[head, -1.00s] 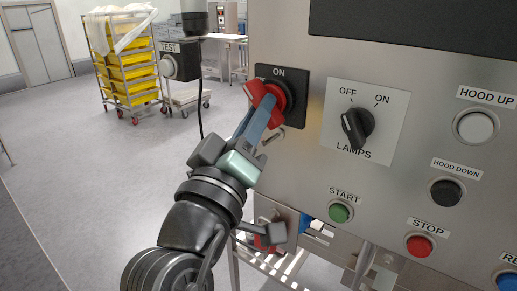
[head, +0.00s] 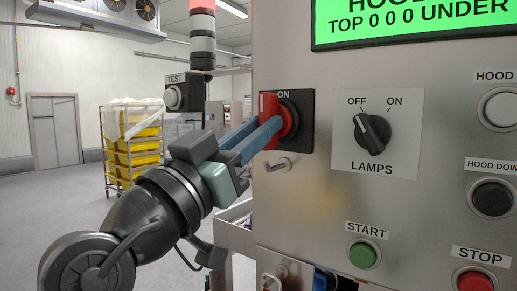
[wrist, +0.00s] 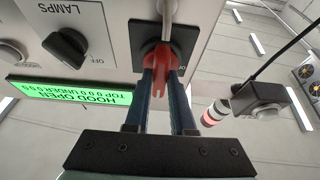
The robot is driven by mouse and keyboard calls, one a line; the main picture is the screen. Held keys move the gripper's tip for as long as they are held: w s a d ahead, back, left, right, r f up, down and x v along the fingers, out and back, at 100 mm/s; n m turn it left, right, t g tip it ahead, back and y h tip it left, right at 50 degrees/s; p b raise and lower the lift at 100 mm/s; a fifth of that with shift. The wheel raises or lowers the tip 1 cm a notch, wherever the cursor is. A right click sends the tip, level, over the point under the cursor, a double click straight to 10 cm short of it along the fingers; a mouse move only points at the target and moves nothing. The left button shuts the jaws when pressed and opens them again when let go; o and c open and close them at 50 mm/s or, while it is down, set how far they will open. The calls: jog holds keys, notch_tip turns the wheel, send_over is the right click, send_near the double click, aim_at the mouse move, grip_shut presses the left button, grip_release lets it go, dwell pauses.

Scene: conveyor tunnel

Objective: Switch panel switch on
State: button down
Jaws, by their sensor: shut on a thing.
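The panel switch is a red rotary handle (head: 268,121) on a black square plate (head: 300,138) marked ON, on the steel panel. The handle stands upright, pointing at ON. My gripper (head: 272,128) reaches it from the left, its blue fingers shut on the handle. In the wrist view my gripper (wrist: 160,74) has a finger on either side of the red handle (wrist: 159,62). Part of the plate is hidden behind the handle. The display (head: 410,20) above is lit green, with text about the hood; the wrist view reads HOOD OPEN on it.
The lamps knob (head: 371,133) is right of the switch, turned towards OFF. The green START button (head: 362,255) and red STOP button (head: 475,282) are lower right. A small latch (head: 279,164) sits below the plate. A TEST box (head: 184,95) hangs at left.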

jog(key=shift+m, duration=0.3)
jog(key=c, duration=0.8)
grip_release()
jog(key=shift+o, duration=0.2)
jog(key=b+v, duration=0.2)
jog(key=v, duration=1.1)
jog(key=shift+b, duration=0.3)
